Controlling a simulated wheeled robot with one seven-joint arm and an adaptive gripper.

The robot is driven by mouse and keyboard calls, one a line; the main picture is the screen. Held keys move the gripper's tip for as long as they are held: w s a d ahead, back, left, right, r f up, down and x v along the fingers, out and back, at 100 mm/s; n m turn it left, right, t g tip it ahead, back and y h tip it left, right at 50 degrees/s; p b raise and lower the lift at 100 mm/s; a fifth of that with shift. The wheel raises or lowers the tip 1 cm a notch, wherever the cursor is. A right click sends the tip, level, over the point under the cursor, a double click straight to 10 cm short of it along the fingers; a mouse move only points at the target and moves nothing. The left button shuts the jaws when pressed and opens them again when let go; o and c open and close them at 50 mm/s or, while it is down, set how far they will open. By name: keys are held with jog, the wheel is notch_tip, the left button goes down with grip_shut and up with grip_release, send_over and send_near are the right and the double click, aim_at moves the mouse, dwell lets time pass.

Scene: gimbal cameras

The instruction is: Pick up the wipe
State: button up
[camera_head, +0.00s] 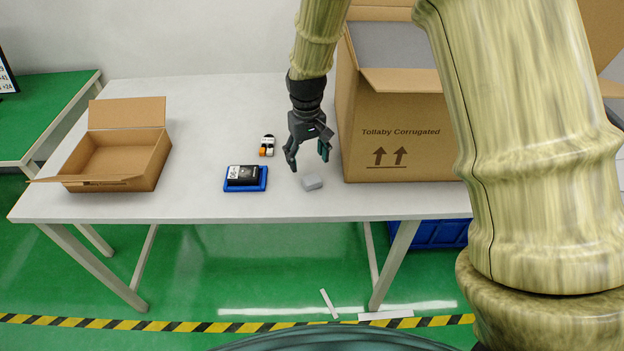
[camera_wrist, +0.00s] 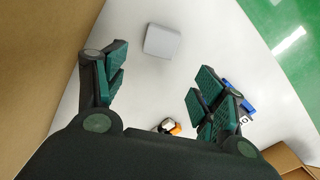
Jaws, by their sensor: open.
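The wipe seems to be the small light grey block (camera_head: 312,183) on the white table, near its front edge and left of the large carton. It also shows in the wrist view (camera_wrist: 162,41), apart from the fingers and beyond their tips. My gripper (camera_head: 309,157) is open and empty, a little above the table and just above the block in the head view. In the wrist view its green-padded fingers (camera_wrist: 157,86) stand wide apart, with bare table between them.
A large carton (camera_head: 405,130) stands close on the right of my gripper. An open cardboard box (camera_head: 158,172) stands farther left. The table (camera_head: 200,205) is clear between them.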

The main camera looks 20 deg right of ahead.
aim_at(311, 177)
jog(key=shift+w+f, duration=0.15)
jog(key=shift+f, duration=0.55)
jog(key=shift+s+d+f, duration=0.1)
jog(key=shift+s, duration=0.25)
jog(key=f+p, duration=0.1)
jog(key=f, duration=0.2)
jog(key=shift+s+d+p, duration=0.2)
jog(key=shift+s+p, duration=0.2)
jog(key=shift+f, duration=1)
jog(key=c, duration=1)
jog(key=shift+o, duration=0.2)
jog(key=shift+r, duration=0.15)
jog(key=shift+r+b, duration=0.45)
jog(key=shift+r, duration=0.65)
jog(key=s+r+b, duration=0.2)
jog(key=s+b, duration=0.2)
jog(key=s, duration=1.2)
jog(key=shift+d+r, duration=0.3)
